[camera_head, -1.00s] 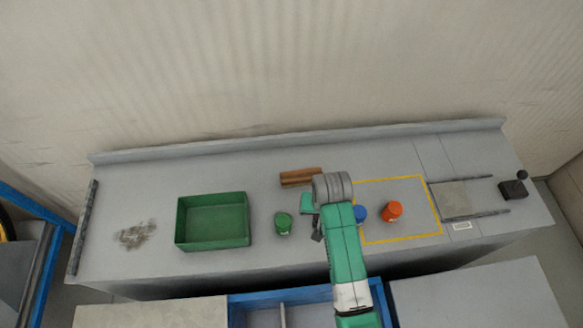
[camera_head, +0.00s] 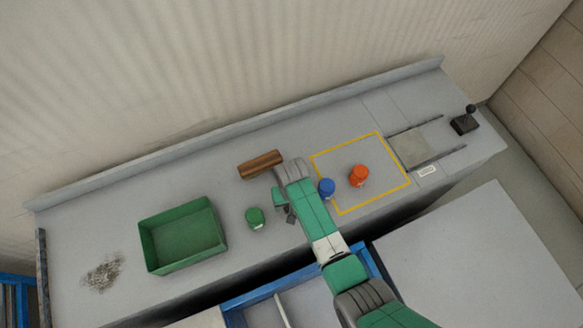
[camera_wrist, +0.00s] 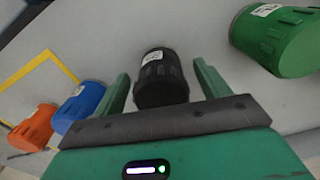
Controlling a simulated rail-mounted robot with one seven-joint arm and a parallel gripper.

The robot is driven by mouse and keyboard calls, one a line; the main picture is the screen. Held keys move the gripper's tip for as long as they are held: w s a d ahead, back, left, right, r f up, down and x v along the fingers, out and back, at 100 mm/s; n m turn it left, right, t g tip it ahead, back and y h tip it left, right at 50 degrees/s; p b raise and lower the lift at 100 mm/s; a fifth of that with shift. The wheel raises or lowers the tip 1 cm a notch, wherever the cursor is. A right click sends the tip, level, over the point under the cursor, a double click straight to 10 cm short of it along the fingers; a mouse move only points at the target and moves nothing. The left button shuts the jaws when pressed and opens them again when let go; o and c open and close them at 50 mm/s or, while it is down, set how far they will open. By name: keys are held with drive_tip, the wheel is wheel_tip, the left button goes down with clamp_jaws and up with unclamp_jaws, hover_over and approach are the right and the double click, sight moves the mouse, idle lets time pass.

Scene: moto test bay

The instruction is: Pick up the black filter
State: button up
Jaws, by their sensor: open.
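The black filter (camera_wrist: 160,78) stands out in the wrist view as a dark ribbed cylinder with a pale label near its far end. My gripper (camera_wrist: 161,68) is open, with one green finger on each side of the filter. Gaps show between the filter and both fingers, and I see no grip on it. In the head view my arm covers this spot, and I cannot clearly make out the black filter there.
A green filter (camera_head: 255,217) stands left of my gripper. A green bin (camera_head: 147,247) is further left. A brown block (camera_head: 260,164) lies behind.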

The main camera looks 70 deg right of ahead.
drive_tip(key=shift+f, duration=0.2)
drive_tip(key=shift+c, duration=0.2)
drive_tip(key=c, duration=1.2)
drive_tip(key=shift+r, duration=0.55)
drive_tip(key=r, duration=0.2)
drive_tip(key=shift+s+a+r+p, duration=0.25)
drive_tip(key=shift+a+r+p, duration=0.05)
drive_tip(key=shift+a+r, duration=0.05)
drive_tip(key=s+a+r, duration=0.1)
drive_tip(key=s+a, duration=0.8)
drive_tip(key=a, duration=0.2)
drive_tip(key=shift+s+a+r, duration=0.15)
drive_tip(key=shift+s+a, duration=0.05)
drive_tip(key=shift+s, duration=0.2)
